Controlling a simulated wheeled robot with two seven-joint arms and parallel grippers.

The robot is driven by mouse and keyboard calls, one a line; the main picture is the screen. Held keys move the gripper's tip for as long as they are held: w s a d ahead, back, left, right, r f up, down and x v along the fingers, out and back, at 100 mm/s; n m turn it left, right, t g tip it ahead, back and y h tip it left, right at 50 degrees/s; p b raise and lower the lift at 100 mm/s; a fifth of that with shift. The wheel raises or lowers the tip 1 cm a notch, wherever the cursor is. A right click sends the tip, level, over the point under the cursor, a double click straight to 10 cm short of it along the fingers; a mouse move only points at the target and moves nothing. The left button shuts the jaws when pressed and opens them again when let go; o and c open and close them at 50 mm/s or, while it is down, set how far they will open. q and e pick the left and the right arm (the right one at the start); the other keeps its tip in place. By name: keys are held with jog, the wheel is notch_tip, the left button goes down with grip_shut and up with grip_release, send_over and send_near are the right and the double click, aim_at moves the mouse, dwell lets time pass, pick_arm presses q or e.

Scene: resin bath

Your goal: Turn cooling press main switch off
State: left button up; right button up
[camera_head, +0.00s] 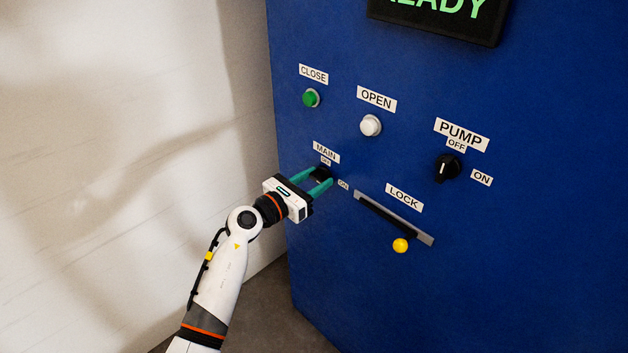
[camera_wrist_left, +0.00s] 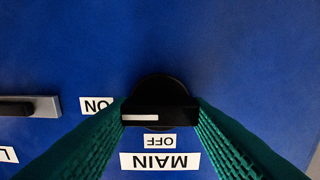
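The main switch (camera_head: 320,174) is a black rotary knob low on the left of the blue panel, under the MAIN and OFF labels. In the left wrist view, which is upside down, the knob (camera_wrist_left: 160,115) has a bar handle. Its white mark lies at the end toward the ON label (camera_wrist_left: 97,105), not toward the OFF label (camera_wrist_left: 160,141). My left gripper (camera_head: 318,182) is at the knob, with one green finger at each end of the handle. I see no gap between handle and fingertips (camera_wrist_left: 160,104). My right gripper is not in view.
A green CLOSE button (camera_head: 311,98) and a white OPEN button (camera_head: 370,125) sit above. The PUMP knob (camera_head: 447,168) is to the right. The LOCK slide (camera_head: 395,217) with a yellow ball (camera_head: 400,245) is close on the lower right. A pale wall (camera_head: 120,130) stands left.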

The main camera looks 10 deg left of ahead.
pick_arm(q)
jog(key=shift+c, duration=0.9)
jog(key=shift+r, duration=0.1)
jog(key=n+p, duration=0.3)
jog(key=p, duration=0.1)
jog(key=shift+a+r+n, duration=0.1)
jog(key=shift+n, duration=0.2)
jog(key=n+p, duration=0.2)
jog(key=shift+n, duration=0.4)
jog(key=n+p, duration=0.2)
jog(key=n, duration=0.1)
jog(key=shift+a+n, duration=0.1)
jog(key=shift+n, duration=0.2)
jog(key=n, duration=0.1)
jog(key=n+p, duration=0.1)
jog(key=n, duration=0.1)
jog(key=n+p, duration=0.1)
jog(key=shift+w+f, duration=0.1)
jog(key=shift+f, duration=0.15)
jog(key=shift+f+n+p, duration=0.1)
jog(key=shift+n+p, duration=0.75)
jog(key=shift+n, duration=1.15)
jog(key=o, duration=1)
